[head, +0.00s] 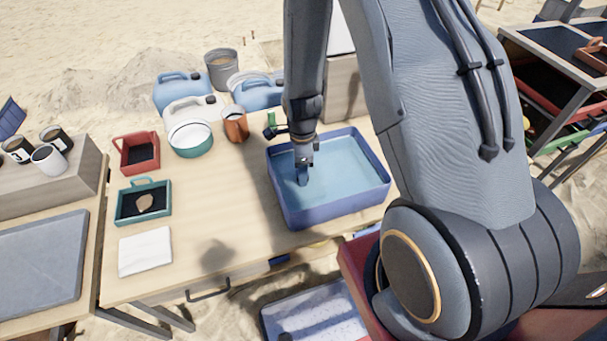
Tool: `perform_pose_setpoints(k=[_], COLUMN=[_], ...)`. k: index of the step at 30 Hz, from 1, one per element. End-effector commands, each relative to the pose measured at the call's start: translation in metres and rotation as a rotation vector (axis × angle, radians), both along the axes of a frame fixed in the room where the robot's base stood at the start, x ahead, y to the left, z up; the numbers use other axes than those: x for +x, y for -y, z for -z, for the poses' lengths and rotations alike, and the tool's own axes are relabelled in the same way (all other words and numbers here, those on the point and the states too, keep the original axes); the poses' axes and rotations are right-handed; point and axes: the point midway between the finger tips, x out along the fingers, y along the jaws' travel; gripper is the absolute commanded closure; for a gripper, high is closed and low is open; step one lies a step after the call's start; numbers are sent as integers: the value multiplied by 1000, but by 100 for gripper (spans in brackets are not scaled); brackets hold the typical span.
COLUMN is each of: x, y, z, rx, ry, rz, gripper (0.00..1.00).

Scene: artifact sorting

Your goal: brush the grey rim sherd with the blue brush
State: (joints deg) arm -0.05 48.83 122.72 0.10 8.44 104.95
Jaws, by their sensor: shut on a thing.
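My gripper (303,163) points down over the blue tub (290,208) of water. It is shut on a small blue thing (302,178), which may be the blue brush. I cannot tell whether its lower end touches the water. I cannot make out a grey rim sherd. A tan sherd (145,202) lies in the green tray (123,214) at the left of the table.
A red tray (125,160), white-and-green bowl (190,149), copper cup (236,130) and jerrycans (182,92) stand left of and behind the tub. A white cloth (145,251) lies at the front left. The table between cloth and tub is clear.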

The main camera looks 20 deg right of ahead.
Motion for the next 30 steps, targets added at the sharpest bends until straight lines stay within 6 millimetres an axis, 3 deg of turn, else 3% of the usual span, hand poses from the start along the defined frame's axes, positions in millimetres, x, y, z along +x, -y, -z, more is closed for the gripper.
perform_pose_setpoints(k=[7, 22, 30], x=[11, -14, -9], y=[0, 0, 0], z=[1, 1, 2], rx=[0, 0, 0], ry=[0, -1, 1], rz=[0, 0, 0], gripper=[92, 92, 92])
